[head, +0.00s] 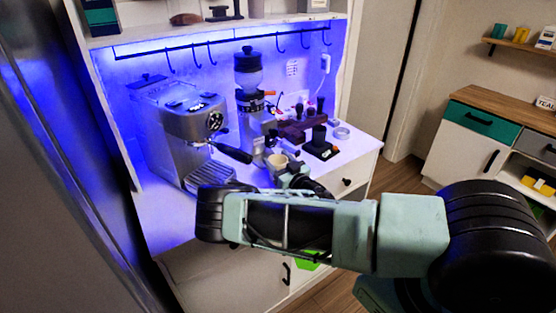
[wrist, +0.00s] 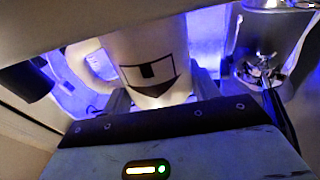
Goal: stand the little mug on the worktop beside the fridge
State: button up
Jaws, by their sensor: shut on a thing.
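The little mug (head: 277,161) shows in the head view as a small cream cup at the far end of my arm, in front of the grinder. In the wrist view the mug (wrist: 146,52) is large and white, with a dark face-like print and its handle on the left. My gripper (head: 288,172) is shut on it, with a grey finger on either side in the wrist view (wrist: 162,92). The white worktop (head: 165,211) is lit blue. The fridge (head: 62,150) is the dark, shiny surface at the left. My arm hides the worktop's front; whether the mug touches it is unclear.
A silver espresso machine (head: 180,125) stands on the worktop's left, its portafilter handle (head: 232,153) jutting right. A grinder (head: 249,90) stands behind the mug. Dark coffee tools (head: 320,145) occupy the right. Bare worktop shows at the front left.

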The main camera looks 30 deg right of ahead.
jog(key=shift+f, duration=0.15)
jog(key=o, duration=0.8)
jog(key=shift+f, duration=0.1)
jog(key=o, duration=0.3)
jog(key=shift+s+r, duration=0.1)
jog(key=shift+r, duration=0.1)
